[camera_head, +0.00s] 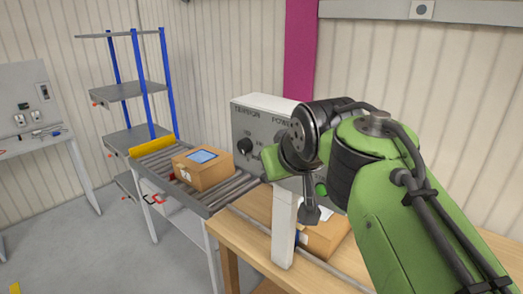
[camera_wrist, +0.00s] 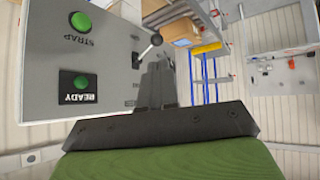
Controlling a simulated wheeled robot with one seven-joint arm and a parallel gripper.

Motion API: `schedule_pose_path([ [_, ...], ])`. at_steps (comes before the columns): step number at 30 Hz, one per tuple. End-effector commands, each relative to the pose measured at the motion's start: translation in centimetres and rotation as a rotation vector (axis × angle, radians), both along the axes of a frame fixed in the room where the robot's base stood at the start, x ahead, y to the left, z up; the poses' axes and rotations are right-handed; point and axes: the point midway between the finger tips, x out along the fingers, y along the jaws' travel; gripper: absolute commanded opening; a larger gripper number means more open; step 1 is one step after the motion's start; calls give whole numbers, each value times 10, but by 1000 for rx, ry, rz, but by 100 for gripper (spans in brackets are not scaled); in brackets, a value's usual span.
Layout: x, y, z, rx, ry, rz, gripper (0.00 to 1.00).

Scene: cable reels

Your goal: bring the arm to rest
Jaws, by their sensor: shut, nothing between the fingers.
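My gripper (camera_wrist: 157,68) shows in the wrist view as dark fingers held together beyond a wide dark plate. It is shut and empty. The fingertips appear in front of the grey control panel (camera_wrist: 60,45), close to a small lever with a round knob; I cannot tell whether they touch it. In the head view my green arm reaches in from the right, bent in front of the panel (camera_head: 248,121). The arm hides much of the panel, and the fingers are hard to make out there.
A cardboard box (camera_head: 204,172) with a blue label sits on the roller conveyor (camera_head: 168,164). Another box (camera_head: 325,238) is on the wooden table (camera_head: 238,239), beside a white post (camera_head: 284,228). A shelf rack (camera_head: 118,91) with blue posts stands behind. Open floor lies at left.

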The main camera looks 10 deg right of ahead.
Motion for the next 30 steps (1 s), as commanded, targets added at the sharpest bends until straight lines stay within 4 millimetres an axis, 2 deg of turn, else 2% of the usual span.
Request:
schedule_pose_path([
  [2, -38, 6, -21, -6, 49, -16, 0],
  [7, -146, 2, -99, 24, 197, -80, 0],
  [9, -182, -2, -129, 43, 249, -95, 0],
  [12, -213, -5, -160, 66, 299, -108, 0],
  [16, -224, -7, -172, 73, 321, -112, 0],
  [30, -224, -7, -172, 73, 321, -112, 0],
])
